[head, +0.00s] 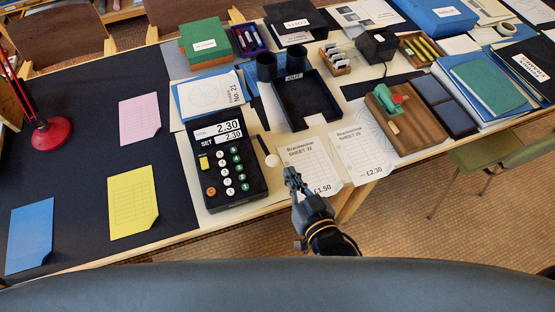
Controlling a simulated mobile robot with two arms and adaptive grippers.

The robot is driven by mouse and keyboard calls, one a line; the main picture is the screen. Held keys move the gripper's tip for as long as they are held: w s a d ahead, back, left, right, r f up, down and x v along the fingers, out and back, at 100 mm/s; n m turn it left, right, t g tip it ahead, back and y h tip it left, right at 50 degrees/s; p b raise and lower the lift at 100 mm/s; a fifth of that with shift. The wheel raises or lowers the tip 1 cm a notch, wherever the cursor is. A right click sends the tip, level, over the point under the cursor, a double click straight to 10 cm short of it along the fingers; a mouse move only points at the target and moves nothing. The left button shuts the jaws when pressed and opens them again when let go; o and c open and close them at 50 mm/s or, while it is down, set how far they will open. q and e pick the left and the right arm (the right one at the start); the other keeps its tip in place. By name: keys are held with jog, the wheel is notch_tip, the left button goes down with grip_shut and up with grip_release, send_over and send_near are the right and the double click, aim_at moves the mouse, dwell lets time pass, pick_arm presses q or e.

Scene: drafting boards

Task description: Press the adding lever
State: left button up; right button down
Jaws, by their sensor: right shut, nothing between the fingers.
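The black adding machine (226,172) stands on the desk left of centre, with "2.30" showing in both its total and set windows. Its adding lever (264,146) is on the machine's right side, a thin dark arm with a round pale knob (272,160) at its near end. My right gripper (291,175) is shut and empty, just right of and nearer than the knob, over the lower left of a priced sheet. A small gap seems to show between fingertips and knob; height is hard to judge. My left gripper is out of view.
A sheet marked £1.50 (309,163) lies under my right gripper, and a sheet marked £2.30 (364,152) is right of it. A black tray (305,105) is behind. A wooden block with a green-handled tool (405,118) stands right. A red lamp base (53,134) is far left.

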jog(key=w+a+f+p, duration=0.1)
jog(key=w+a+f, duration=0.2)
jog(key=w+f, duration=0.3)
jog(key=shift+w+a+p, duration=0.15)
jog(key=shift+w+p, duration=0.25)
jog(key=shift+w, duration=0.5)
jog(key=shift+f, duration=0.1)
